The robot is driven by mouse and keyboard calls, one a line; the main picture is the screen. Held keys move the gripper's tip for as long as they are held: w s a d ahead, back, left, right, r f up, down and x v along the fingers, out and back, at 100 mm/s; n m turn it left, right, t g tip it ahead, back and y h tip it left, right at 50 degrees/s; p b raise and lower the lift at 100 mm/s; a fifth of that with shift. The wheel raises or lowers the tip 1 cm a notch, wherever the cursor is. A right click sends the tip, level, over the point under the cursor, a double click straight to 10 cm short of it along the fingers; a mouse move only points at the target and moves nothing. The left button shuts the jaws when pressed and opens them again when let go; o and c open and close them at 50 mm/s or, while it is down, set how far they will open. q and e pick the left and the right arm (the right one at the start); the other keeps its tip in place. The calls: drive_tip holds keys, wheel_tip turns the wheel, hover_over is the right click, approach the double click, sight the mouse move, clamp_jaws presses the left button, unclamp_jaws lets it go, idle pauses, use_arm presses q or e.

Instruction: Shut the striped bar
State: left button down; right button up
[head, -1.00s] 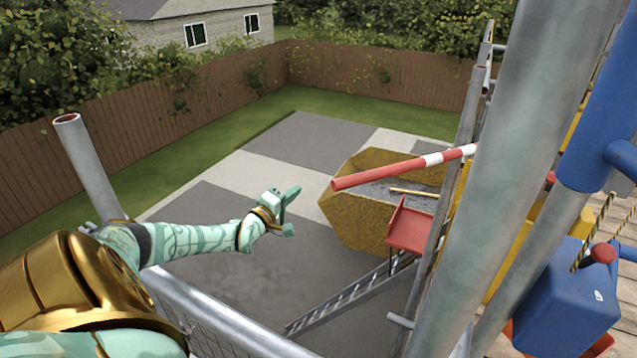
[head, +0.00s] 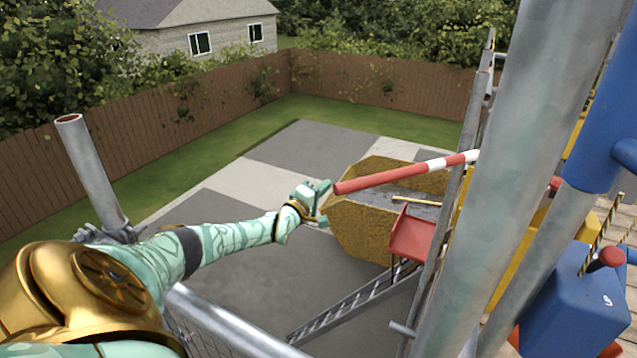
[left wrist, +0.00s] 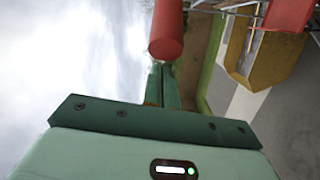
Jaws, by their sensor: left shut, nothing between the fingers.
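The striped bar (head: 405,172), red with white bands, sticks out to the left from the scaffold at the right, its free end hanging in the air. My left gripper (head: 326,188) is shut and empty, just left of the bar's free end in the head view. In the left wrist view the bar's round red end (left wrist: 166,45) shows just beyond the closed fingers (left wrist: 163,82). I cannot tell whether they touch. My right gripper is not in view.
A yellow skip (head: 360,225) stands on the paving below, behind the bar. A red chute or seat (head: 412,238) and a ladder (head: 350,305) are below it. Scaffold poles (head: 500,180) crowd the right; a pole (head: 90,170) stands at left.

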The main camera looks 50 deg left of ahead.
use_arm(q)
drive_tip(key=s+d+n+y+p, duration=0.1)
drive_tip(key=s+d+y+p, duration=0.1)
drive_tip(key=d+p, duration=0.5)
drive_tip(key=s+d+n+g+y+p, duration=0.1)
drive_tip(key=d+p, duration=0.6)
drive_tip(key=d, duration=0.9)
drive_tip(key=shift+s+n+y, duration=0.3)
drive_tip(key=shift+s+y, duration=0.4)
drive_tip(key=shift+s, duration=0.4)
drive_tip(key=shift+d, duration=0.1)
